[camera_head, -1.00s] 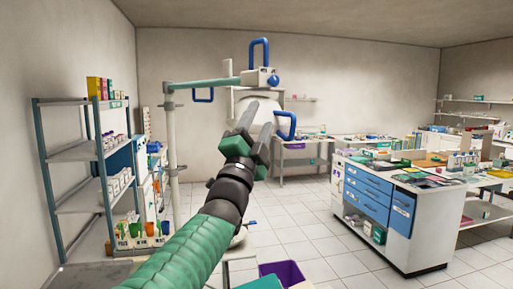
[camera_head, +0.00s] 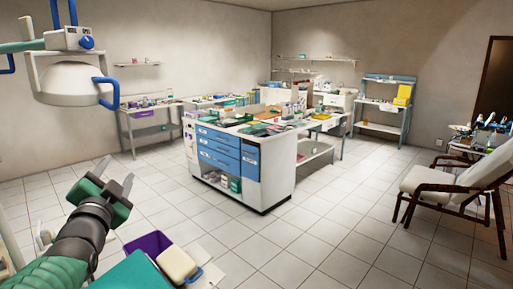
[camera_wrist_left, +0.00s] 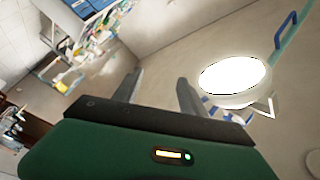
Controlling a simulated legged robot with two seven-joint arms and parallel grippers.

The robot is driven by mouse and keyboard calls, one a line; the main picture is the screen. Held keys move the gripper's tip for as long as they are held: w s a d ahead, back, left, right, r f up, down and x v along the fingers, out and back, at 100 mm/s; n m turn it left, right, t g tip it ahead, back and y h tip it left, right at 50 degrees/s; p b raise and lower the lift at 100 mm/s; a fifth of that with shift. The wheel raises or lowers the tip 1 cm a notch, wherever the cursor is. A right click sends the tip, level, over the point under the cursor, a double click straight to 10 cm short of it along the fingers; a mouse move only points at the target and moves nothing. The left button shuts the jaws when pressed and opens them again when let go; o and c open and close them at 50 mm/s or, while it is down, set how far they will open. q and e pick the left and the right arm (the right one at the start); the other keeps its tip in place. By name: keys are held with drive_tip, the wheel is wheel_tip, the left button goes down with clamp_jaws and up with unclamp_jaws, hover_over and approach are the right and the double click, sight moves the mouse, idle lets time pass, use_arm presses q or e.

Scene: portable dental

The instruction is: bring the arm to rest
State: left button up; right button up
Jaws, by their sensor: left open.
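My left arm, in a green sleeve, comes in at the lower left of the head view. Its gripper (camera_head: 116,175) is raised in the air, its two grey fingers apart with nothing between them. In the left wrist view the two fingers (camera_wrist_left: 157,92) also stand apart and empty. My right gripper does not show in either view.
A dental lamp (camera_head: 75,82) with blue handles hangs at the upper left; its lit face (camera_wrist_left: 232,75) shows in the left wrist view. A blue-drawer island (camera_head: 228,155) stands mid-room. A purple bin (camera_head: 148,244) is near my gripper. A reclining chair (camera_head: 455,182) is at right. Floor between is clear.

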use_arm(q)
drive_tip(key=s+d+f+n+g+h+p, duration=0.15)
drive_tip(key=d+f+g, duration=0.25)
drive_tip(key=f, duration=0.7)
drive_tip(key=s+d+f+n+g+h+p, duration=0.1)
drive_tip(key=s+d+f+n+g+h, duration=0.2)
drive_tip(key=f, duration=0.8)
drive_tip(key=s+d+f+n+g+p, duration=0.1)
drive_tip(key=s+d+f+g, duration=0.3)
drive_tip(key=s+f, duration=0.5)
drive_tip(key=s+d+f+n+g+p, duration=0.1)
drive_tip(key=s+d+f+g, duration=0.3)
drive_tip(key=s+f, duration=0.5)
drive_tip(key=s+n+g, duration=0.1)
drive_tip(key=s, duration=0.2)
drive_tip(key=shift+d, duration=0.3)
drive_tip(key=shift+w+r, duration=0.1)
